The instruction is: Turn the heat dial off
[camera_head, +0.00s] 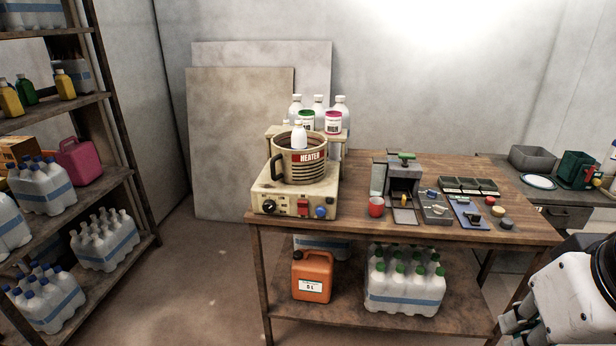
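The heater (262,193) is a cream box at the left end of the wooden table, with a brown banded pot (291,172) marked "HEATER" on top. Its front panel carries a round dark-and-white dial (268,206) at the left, a red switch (303,207) in the middle and a blue knob (321,212) at the right. I cannot tell which is the heat dial or read its setting. A white bottle (299,136) stands in or behind the pot's mouth. My gripper (513,323) is at the lower right, far from the heater, partly cut off; its opening is unclear.
A grey device (404,182), trays and small coloured pieces fill the middle of the table. An orange jug (312,276) and green-capped bottles (404,285) sit on the lower shelf. A stocked rack stands left.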

